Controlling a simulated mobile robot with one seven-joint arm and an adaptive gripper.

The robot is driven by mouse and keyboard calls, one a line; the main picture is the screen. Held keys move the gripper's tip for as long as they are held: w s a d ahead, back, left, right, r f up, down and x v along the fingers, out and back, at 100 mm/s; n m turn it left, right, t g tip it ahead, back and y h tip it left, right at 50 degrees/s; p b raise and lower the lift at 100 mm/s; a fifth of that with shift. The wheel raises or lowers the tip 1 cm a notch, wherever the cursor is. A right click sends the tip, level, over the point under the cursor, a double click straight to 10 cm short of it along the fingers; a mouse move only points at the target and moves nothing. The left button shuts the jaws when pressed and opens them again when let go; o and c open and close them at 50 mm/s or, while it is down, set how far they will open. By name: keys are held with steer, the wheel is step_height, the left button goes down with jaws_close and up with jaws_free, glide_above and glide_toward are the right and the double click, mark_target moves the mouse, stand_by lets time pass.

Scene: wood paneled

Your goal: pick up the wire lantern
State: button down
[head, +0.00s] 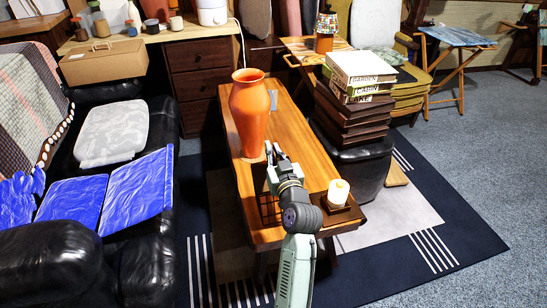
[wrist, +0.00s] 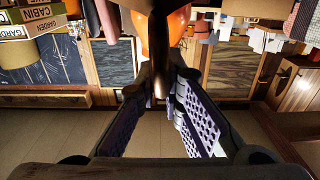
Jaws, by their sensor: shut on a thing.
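The wire lantern (head: 268,212) shows as a dark wire grid on the near left part of the wooden table, partly hidden behind my wrist and gripper. My gripper (head: 274,158) is above it, fingers pointing away toward the vase. In the wrist view, my two fingers (wrist: 157,88) close in on a narrow brown piece (wrist: 158,60) between their tips, which I take to be part of the lantern. The lantern's full shape, and whether it rests on the table or hangs clear, I cannot tell.
A tall orange vase (head: 250,115) stands on the table (head: 290,130) just beyond my gripper. A white candle (head: 339,191) on a dark holder stands to the right of my wrist.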

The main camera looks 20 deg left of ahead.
steer(key=shift+r, duration=0.8)
steer(key=s+d+r+b, duration=0.1)
steer(key=s+d+b, duration=0.2)
steer(key=s+d, duration=0.7)
steer(key=shift+s+d+r, duration=0.25)
steer(key=shift+s+d, duration=0.05)
steer(key=shift+d, duration=0.7)
steer(key=c, duration=2.2)
jaws_free()
steer(key=shift+c, duration=0.2)
jaws_close()
